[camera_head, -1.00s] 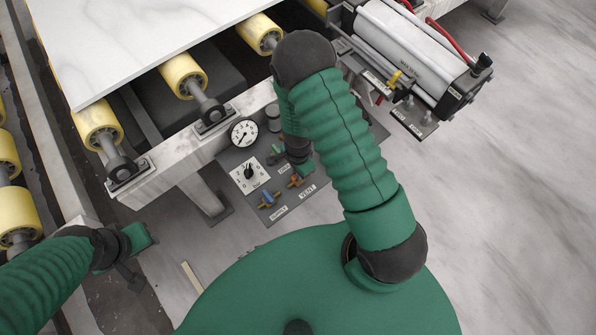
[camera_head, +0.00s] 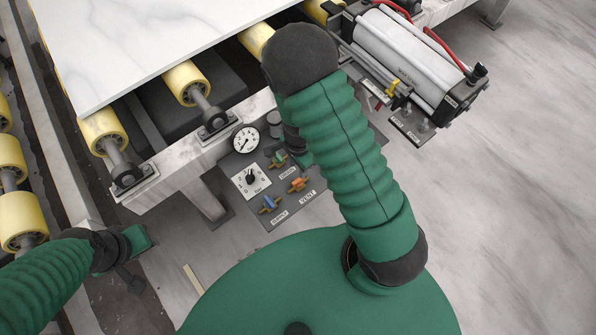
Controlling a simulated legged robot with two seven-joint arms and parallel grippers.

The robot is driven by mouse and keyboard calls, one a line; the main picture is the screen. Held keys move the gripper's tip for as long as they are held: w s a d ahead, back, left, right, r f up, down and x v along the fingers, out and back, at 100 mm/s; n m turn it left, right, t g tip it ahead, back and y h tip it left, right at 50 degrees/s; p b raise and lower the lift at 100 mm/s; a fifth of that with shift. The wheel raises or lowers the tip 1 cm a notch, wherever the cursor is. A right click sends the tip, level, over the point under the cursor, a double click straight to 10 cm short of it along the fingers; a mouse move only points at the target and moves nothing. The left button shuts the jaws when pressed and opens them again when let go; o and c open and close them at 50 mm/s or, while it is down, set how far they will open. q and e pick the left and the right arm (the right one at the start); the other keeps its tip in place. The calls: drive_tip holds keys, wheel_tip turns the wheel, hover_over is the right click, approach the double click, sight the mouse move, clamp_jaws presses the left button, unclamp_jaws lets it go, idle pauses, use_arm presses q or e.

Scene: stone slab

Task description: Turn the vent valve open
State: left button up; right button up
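The vent valve (camera_head: 298,185) is the small orange handle on the dark control panel, next to the VENT label. It is in full sight and nothing touches it. Its handle lies slanted, much like the blue supply valve (camera_head: 269,204) to its left. My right gripper (camera_head: 301,157) is just above the vent valve in the picture, apart from it, and mostly hidden behind my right forearm; its fingers cannot be made out. My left gripper (camera_head: 137,240) is low at the left, far from the panel, and its finger opening is unclear.
The panel (camera_head: 245,213) also carries a round gauge (camera_head: 245,139), a white dial (camera_head: 250,180) and a green drain valve (camera_head: 277,160). Yellow rollers (camera_head: 187,82) bear a white slab (camera_head: 150,40). A cylinder unit (camera_head: 410,55) stands at upper right. Floor right of my arm is clear.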

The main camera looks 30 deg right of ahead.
wheel_tip(320, 180, up, 7)
drive_tip(key=p, duration=0.1)
drive_tip(key=shift+r+p, duration=0.2)
drive_tip(key=shift+p, duration=0.1)
drive_tip(key=s+a+r+n+t, duration=0.1)
drive_tip(key=s+a+r+n, duration=0.1)
drive_tip(key=r+n, duration=0.5)
drive_tip(key=s+a+r+n+t+p, duration=0.1)
drive_tip(key=s+a+r+n, duration=0.1)
drive_tip(key=r+n, duration=0.4)
drive_tip(key=n, duration=0.4)
drive_tip(key=shift+s+a+r+t, duration=0.2)
drive_tip(key=shift+a+r+t, duration=0.05)
drive_tip(key=shift+r+t, duration=0.1)
